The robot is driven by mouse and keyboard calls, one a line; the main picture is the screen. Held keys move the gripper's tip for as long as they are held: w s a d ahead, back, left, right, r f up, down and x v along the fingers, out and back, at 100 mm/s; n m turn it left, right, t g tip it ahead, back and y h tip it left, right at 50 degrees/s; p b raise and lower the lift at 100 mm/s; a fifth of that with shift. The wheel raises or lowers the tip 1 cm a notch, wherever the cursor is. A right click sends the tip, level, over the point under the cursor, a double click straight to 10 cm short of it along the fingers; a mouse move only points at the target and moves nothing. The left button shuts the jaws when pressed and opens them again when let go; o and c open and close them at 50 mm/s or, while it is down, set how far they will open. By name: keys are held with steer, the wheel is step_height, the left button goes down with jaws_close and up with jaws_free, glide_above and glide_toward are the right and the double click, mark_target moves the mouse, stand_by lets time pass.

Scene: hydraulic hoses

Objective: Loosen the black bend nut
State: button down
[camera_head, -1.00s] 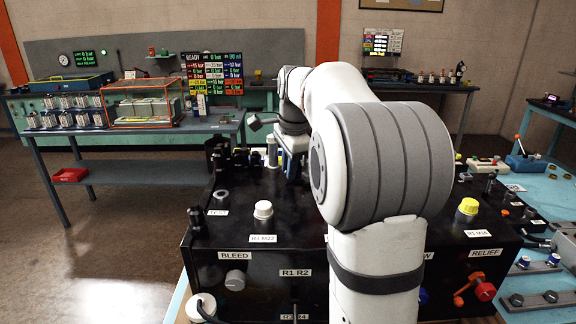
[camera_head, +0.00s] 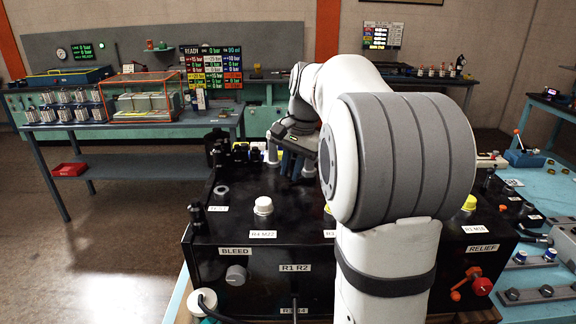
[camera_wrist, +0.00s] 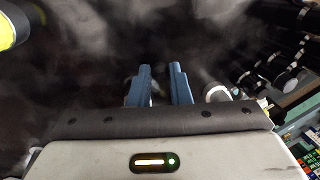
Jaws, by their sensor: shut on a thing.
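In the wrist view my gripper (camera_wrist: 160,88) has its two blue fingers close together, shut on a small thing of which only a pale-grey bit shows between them. I cannot make out whether this is the black bend nut. The dark surface behind the fingers is blotchy. In the head view my arm reaches over the far part of the black block (camera_head: 225,222), and its wrist hides most of what lies there. Several dark fittings (camera_head: 240,152) stand at the block's far left edge; I cannot tell the bend nut among them.
A white cap (camera_head: 263,205) stands on the block at R4 M22. A yellow cap (camera_head: 469,203) stands at the right. A red-handled relief valve (camera_head: 468,286) is on the front. In the wrist view, dark cylindrical fittings (camera_wrist: 275,60) lie right of the fingers, and a yellow-ringed part (camera_wrist: 14,24) upper left.

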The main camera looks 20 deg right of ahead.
mark_target(298, 187)
steer(key=shift+s+r, duration=0.1)
stand_by(0.3)
steer(key=c, duration=1.3)
jaws_free()
steer(key=shift+c, duration=0.2)
step_height(298, 187, up, 8)
steer(key=s+d, duration=0.1)
steer(key=shift+f, duration=0.25)
steer(key=shift+s, duration=0.1)
